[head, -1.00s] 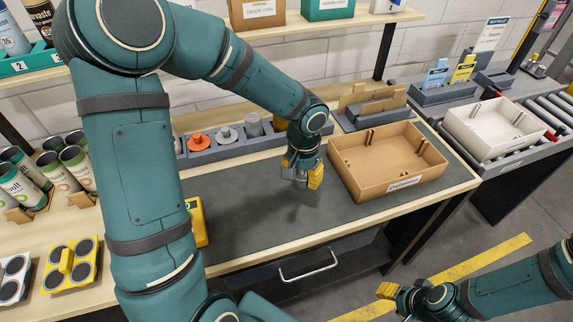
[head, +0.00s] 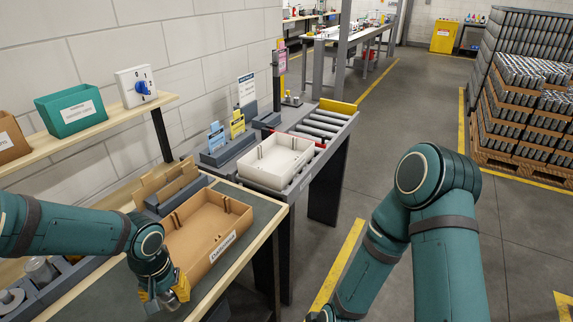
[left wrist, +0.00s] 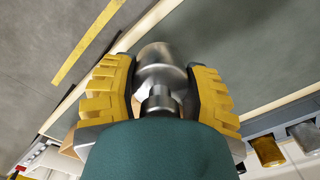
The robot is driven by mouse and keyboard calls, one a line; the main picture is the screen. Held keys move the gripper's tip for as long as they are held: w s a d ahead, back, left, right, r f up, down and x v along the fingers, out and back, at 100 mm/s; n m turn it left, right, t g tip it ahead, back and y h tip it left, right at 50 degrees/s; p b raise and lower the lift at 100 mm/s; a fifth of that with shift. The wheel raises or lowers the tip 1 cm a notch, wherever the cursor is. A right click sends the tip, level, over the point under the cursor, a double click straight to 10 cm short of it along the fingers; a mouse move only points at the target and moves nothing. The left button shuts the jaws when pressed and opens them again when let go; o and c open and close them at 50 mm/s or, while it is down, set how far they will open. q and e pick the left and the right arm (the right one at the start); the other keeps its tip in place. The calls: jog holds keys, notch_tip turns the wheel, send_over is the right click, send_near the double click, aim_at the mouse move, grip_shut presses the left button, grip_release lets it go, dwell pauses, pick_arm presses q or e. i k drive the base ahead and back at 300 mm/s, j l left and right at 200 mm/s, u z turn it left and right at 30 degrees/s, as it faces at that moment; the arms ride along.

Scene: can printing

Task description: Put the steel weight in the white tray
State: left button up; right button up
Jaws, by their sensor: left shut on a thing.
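My left gripper (head: 166,292) is shut on the steel weight (left wrist: 162,62), a shiny grey piece with a rounded body and a narrower neck. In the left wrist view its yellow fingers (left wrist: 160,88) press on both sides of the weight. In the head view the weight (head: 182,288) is small and partly hidden by the fingers, beside the near corner of the brown tray. The white tray (head: 262,178) stands farther back on the grey conveyor table and looks empty. My right arm reaches down at the right; its fingers are outside the frame.
The brown cardboard tray (head: 226,249) with a label stands on the workbench between my left gripper and the white tray. Card holders (head: 222,153) stand left of the white tray. Rollers (head: 322,122) lie behind it.

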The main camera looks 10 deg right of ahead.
aim_at(278, 164)
jog(key=i+l, duration=0.1)
jog(key=l, duration=0.3)
jog(key=i+l, duration=0.15)
jog(key=l, duration=0.25)
jog(key=i+l, duration=0.5)
jog(key=l, duration=0.2)
jog(key=i+l, duration=0.65)
jog(key=i, duration=0.55)
